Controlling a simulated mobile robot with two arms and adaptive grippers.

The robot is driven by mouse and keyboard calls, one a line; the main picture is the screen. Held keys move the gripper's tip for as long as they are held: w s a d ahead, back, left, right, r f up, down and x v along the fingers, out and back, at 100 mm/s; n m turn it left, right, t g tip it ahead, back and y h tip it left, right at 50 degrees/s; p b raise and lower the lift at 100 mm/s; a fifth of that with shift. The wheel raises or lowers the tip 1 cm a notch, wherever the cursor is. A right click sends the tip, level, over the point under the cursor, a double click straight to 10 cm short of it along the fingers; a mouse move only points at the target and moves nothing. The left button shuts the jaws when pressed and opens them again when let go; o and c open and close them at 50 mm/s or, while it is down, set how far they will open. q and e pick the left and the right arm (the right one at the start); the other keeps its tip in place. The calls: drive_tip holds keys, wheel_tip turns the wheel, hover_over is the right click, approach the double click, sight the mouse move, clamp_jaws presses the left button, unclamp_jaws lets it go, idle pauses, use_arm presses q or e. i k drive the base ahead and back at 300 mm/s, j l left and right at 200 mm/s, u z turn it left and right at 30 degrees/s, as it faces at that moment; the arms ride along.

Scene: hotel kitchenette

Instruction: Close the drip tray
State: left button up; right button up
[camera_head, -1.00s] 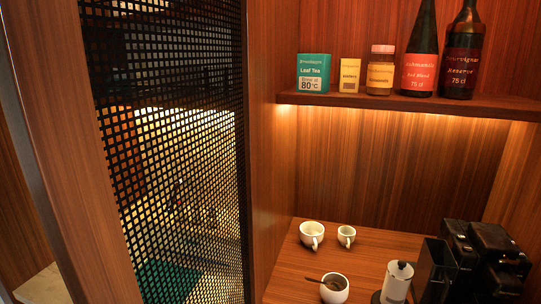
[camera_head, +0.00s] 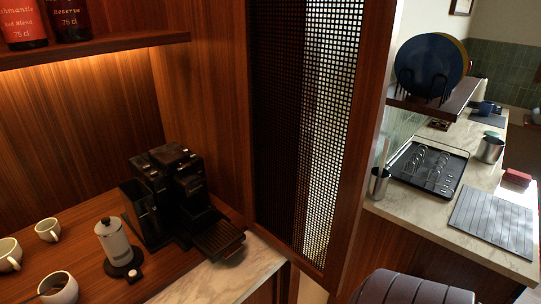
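The black coffee machine (camera_head: 172,188) stands on the wooden counter at the left middle of the head view. Its drip tray (camera_head: 218,240) is a black slatted tray that sticks out at the front of the machine, toward the lower right, over the counter's front part. I cannot tell exactly how far it is pulled out. Nothing stands on the tray. Neither of my grippers is in view.
A white and black press pot (camera_head: 115,243), white cups (camera_head: 48,229) and a bowl (camera_head: 59,289) stand left of the machine. A perforated panel (camera_head: 305,130) rises to its right. A dark ribbed rounded object (camera_head: 415,289) is at the bottom. A marble counter (camera_head: 400,206) lies beyond.

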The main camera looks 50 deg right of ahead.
sight(222, 239)
drive_tip(key=l+z, duration=0.1)
drive_tip(key=z, duration=0.3)
drive_tip(key=l+z, duration=0.1)
drive_tip(key=z, duration=0.3)
drive_tip(key=l+z, duration=0.1)
drive_tip(key=z, duration=0.3)
